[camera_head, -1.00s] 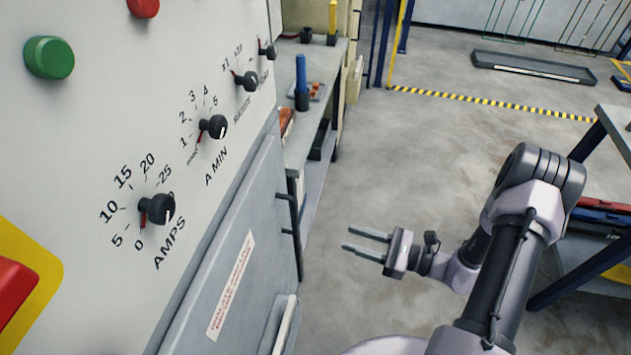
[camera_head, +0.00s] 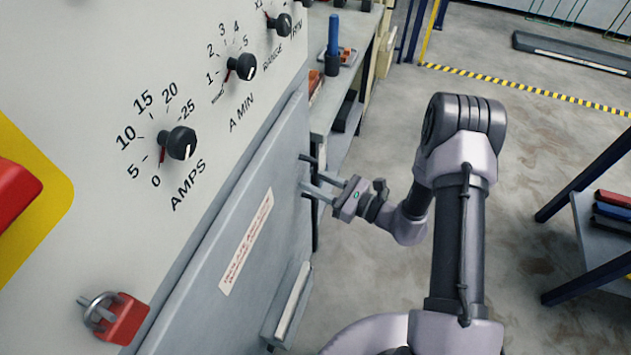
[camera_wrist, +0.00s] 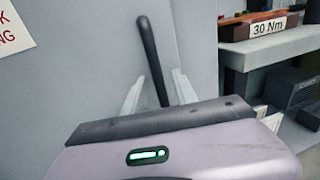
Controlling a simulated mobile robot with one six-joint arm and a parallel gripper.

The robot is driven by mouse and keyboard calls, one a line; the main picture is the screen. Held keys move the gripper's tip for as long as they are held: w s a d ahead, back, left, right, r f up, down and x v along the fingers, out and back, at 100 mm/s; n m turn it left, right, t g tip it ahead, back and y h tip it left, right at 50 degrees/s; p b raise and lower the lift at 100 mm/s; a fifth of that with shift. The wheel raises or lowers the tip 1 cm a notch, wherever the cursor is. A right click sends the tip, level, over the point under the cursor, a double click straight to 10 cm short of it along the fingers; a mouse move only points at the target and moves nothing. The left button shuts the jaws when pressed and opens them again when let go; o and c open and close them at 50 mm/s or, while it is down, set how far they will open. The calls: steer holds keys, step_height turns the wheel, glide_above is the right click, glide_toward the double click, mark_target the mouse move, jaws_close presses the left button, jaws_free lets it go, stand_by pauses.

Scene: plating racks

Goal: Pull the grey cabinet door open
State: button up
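The grey cabinet door (camera_head: 272,225) carries a white label with red text and looks shut below the dial panel. A long black bar handle (camera_head: 315,236) stands near its right edge. My gripper (camera_head: 310,182) is at the upper part of this handle, with its two pale fingers pointing at the door. In the wrist view, the handle (camera_wrist: 150,50) runs down between the fingers of my gripper (camera_wrist: 158,88), with gaps visible on both sides. The fingers are open. The handle's lower end is hidden behind the gripper body there.
The panel above has dials and a red padlock-like piece (camera_head: 124,318). A workbench (camera_head: 327,112) with a blue-handled tool (camera_head: 334,38) stands right beyond the door. A blue-legged rack (camera_head: 600,250) stands at the right. The concrete floor (camera_head: 375,290) between is clear.

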jaws_close()
stand_by(1.4)
